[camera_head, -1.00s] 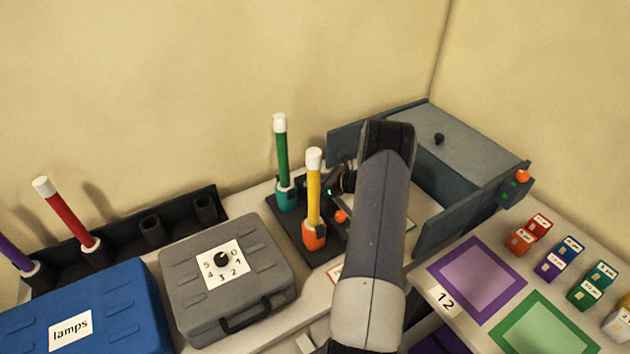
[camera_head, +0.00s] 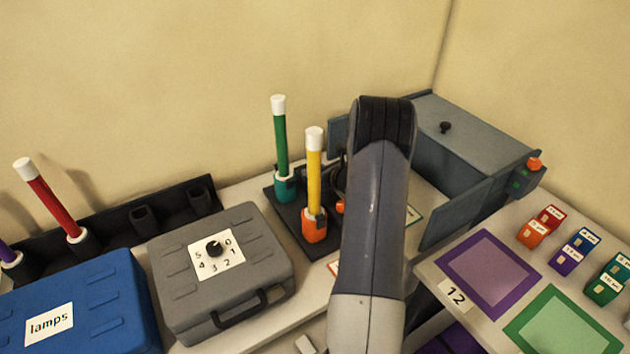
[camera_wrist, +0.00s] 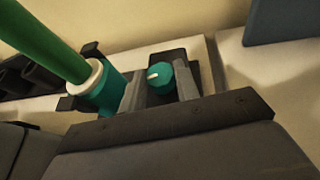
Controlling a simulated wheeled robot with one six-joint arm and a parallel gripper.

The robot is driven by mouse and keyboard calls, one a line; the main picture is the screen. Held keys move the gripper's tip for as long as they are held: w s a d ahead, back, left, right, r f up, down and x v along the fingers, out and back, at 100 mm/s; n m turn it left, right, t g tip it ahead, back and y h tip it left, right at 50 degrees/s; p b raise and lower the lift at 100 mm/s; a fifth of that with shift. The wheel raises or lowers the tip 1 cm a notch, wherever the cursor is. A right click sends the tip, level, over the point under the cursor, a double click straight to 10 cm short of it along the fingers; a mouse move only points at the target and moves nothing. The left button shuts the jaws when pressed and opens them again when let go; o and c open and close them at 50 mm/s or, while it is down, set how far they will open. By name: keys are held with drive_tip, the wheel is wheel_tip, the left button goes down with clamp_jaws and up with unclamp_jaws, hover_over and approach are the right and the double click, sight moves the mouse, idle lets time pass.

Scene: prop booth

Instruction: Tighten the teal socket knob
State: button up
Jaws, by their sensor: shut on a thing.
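The teal socket knob (camera_wrist: 160,76) shows in the wrist view, with a pale mark on its face. My gripper (camera_wrist: 160,85) has one finger on each side of the knob and is shut on it. Beside it, to the left in the wrist view, is the teal socket (camera_wrist: 105,95) holding a green tube with a white collar. In the head view the green tube (camera_head: 281,140) stands upright in the teal socket (camera_head: 286,188). My arm hides the knob and the gripper in the head view.
A yellow tube (camera_head: 314,170) stands in an orange socket (camera_head: 314,227) in front of the green one. A grey case (camera_head: 180,290) with a dial and a blue lamps case (camera_head: 110,310) stand at left. A grey open-doored box (camera_head: 480,130) stands at right, with coloured mats (camera_head: 440,262) before it.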

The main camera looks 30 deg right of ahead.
drive_tip(key=shift+a+f+m+h+b, duration=0.15)
drive_tip(key=shift+m+h+b, duration=0.55)
drive_tip(key=shift+b, duration=0.85)
drive_tip(key=shift+a+f+m+h+b, duration=0.1)
drive_tip(key=shift+m+h+b, duration=0.55)
drive_tip(key=shift+b, duration=0.9)
drive_tip(key=shift+r+m+h+b, duration=0.1)
drive_tip(key=shift+m+h+b, duration=0.15)
drive_tip(key=shift+h+b, duration=0.65)
drive_tip(key=shift+r+b, duration=0.2)
drive_tip(key=shift+b, duration=0.4)
drive_tip(key=o, duration=1)
wheel_tip(320, 180, up, 10)
drive_tip(key=p, duration=0.3)
